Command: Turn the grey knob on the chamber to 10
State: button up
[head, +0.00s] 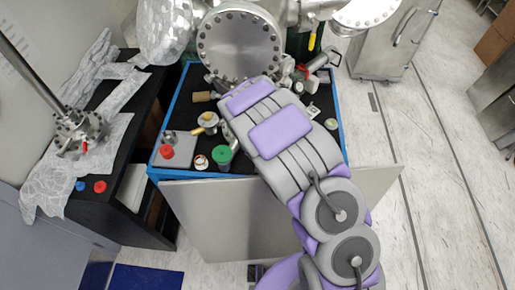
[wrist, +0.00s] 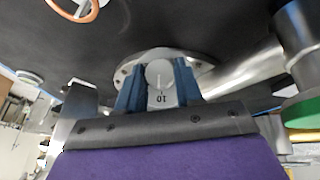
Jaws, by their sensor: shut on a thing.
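The grey knob (wrist: 159,73) shows in the wrist view between the two blue fingers of my gripper (wrist: 158,84). My gripper is shut on the knob, one finger on each side. A pale dial plate with an upside-down "10" (wrist: 163,98) and a short dark line shows just below the knob's face. A round metal flange (wrist: 190,59) with bolts lies behind it. In the head view the steel chamber (head: 240,45) stands at the top middle. My grey and purple arm reaches up towards it and hides the knob and my gripper there.
A black table with a blue edge (head: 175,108) stands under the chamber. It holds a red-capped item (head: 167,152), a green-capped jar (head: 222,154) and several small fittings. A metal cylinder (wrist: 300,50) is close on the right in the wrist view. Open floor (head: 425,180) lies to the right.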

jog(key=shift+a, duration=0.1)
dwell(0.6)
jog(key=o, duration=1)
jog(key=shift+o, duration=0.2)
jog(key=p+v, duration=0.2)
jog(key=v, duration=1.5)
jog(key=shift+a+h, duration=0.3)
jog(key=shift+a, duration=0.15)
jog(key=shift+s, duration=0.1)
jog(key=shift+r, duration=0.1)
